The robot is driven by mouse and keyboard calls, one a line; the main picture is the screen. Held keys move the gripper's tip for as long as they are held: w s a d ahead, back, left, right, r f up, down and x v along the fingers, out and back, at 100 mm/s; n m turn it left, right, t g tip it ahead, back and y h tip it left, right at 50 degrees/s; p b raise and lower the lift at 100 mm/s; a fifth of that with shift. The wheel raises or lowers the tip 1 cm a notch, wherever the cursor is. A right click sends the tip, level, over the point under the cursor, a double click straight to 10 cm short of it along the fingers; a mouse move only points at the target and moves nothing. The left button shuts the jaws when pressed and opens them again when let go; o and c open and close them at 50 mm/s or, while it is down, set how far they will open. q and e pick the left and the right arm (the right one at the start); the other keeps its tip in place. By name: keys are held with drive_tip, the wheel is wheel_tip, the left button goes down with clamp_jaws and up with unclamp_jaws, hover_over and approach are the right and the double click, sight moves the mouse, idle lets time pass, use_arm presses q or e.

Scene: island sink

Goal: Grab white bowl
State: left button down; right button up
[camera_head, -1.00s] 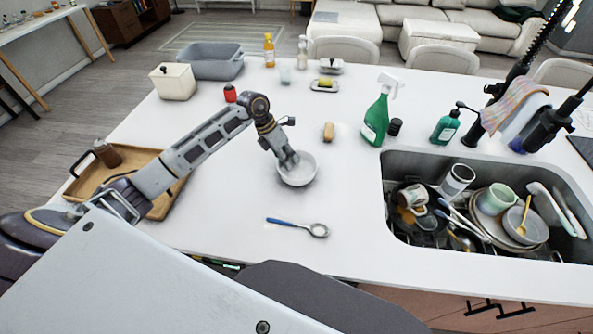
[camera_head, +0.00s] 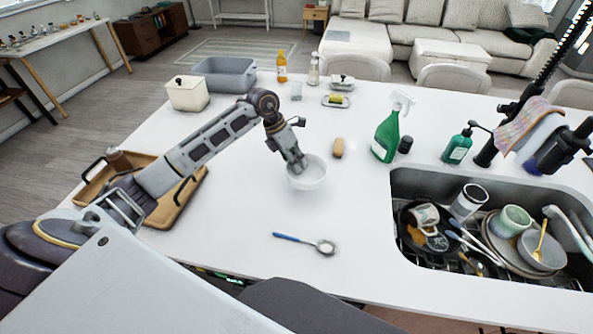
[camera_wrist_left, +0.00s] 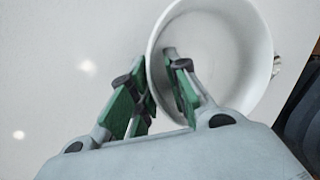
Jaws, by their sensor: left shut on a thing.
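The white bowl (camera_head: 312,180) is held over the island counter in the head view, left of the sink. It looks slightly raised above the counter. My left gripper (camera_head: 299,164) is shut on the bowl's left rim. In the left wrist view, the green-padded fingers (camera_wrist_left: 160,92) pinch the wall of the bowl (camera_wrist_left: 240,60), one finger inside and one outside. The bowl looks empty. My right gripper is not in view.
The sink (camera_head: 400,180) holds several dishes. A wooden tray (camera_head: 160,215) is under my left arm.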

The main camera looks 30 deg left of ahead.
use_arm(q)
drive_tip(key=shift+r+b, duration=0.35)
drive_tip(key=shift+r, duration=2.25)
